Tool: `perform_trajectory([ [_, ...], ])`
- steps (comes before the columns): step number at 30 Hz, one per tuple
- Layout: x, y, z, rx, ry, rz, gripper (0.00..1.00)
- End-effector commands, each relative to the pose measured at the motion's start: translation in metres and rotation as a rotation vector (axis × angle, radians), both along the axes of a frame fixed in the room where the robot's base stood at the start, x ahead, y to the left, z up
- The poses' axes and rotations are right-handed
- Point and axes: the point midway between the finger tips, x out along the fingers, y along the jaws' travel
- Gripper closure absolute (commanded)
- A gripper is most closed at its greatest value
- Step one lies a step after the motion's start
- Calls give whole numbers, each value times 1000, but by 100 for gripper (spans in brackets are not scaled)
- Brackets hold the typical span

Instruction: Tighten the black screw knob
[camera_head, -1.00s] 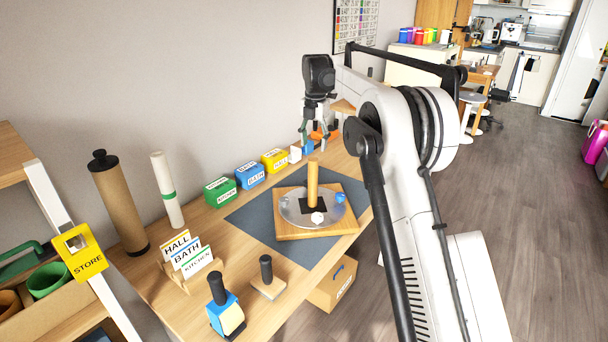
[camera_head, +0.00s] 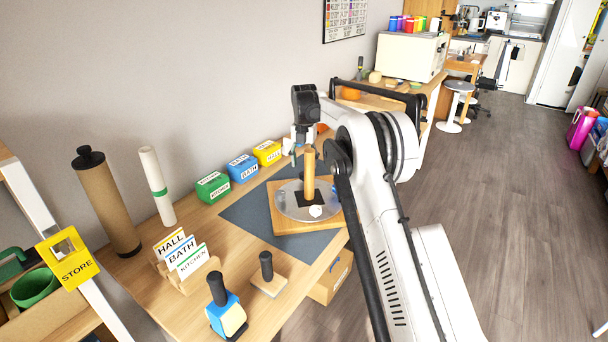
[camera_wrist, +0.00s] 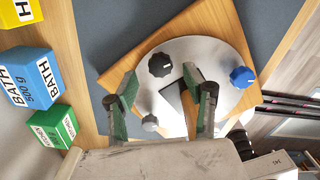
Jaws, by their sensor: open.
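The black screw knob (camera_wrist: 160,64) sits on a round grey metal disc (camera_wrist: 215,56) on a wooden board (camera_wrist: 187,20). In the wrist view it lies just beyond my gripper (camera_wrist: 159,84), between the lines of the two fingers. My gripper is open and empty, with green-padded fingers spread apart. In the head view my gripper (camera_head: 301,150) is above the back of the disc (camera_head: 291,207), behind the wooden post (camera_head: 309,175). The black knob cannot be made out there.
The post stands upright on the disc, close to my gripper. Green (camera_head: 213,187), blue (camera_head: 242,168) and yellow (camera_head: 267,153) labelled boxes line the wall side. A card holder (camera_head: 188,268) and two black-handled tools (camera_head: 267,268) stand at the front. The grey mat (camera_head: 248,213) has bare room.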

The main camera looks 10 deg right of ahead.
Motion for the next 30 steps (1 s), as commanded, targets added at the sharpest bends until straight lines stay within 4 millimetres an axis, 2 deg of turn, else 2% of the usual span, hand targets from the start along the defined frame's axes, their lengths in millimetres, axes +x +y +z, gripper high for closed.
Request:
perform_trajectory([
  [3, 0, 0, -20, 0, 0, 0, 53],
  [9, 0, 0, -39, 0, 0, 0, 53],
  [20, 0, 0, -43, 0, 0, 0, 53],
  [23, 0, 0, -43, 0, 0, 0, 64],
  [30, 0, 0, -43, 0, 0, 0, 96],
])
